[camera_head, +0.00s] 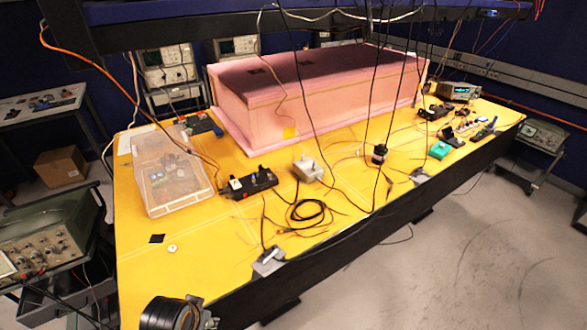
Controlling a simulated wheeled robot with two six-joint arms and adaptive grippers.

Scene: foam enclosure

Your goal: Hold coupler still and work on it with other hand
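No part can be picked out for sure as the coupler. A pale grey metal box with small fittings (308,169) sits mid-table on the yellow top. A black cylinder (379,154) stands upright to its right, by hanging cables. Small grey metal pieces lie at the front edge, one at left (268,261) and one farther right (419,176). A round black part (165,314) shows at the bottom edge, cut off; I cannot tell what it is. Neither gripper's fingers are visible.
A pink foam enclosure (245,118) fills the back of the yellow table (210,250). A clear plastic bin (172,190) stands at left, a black power strip (250,184) beside it. Loose cables (308,212) cover the middle; black cables hang from above. The front left is mostly clear.

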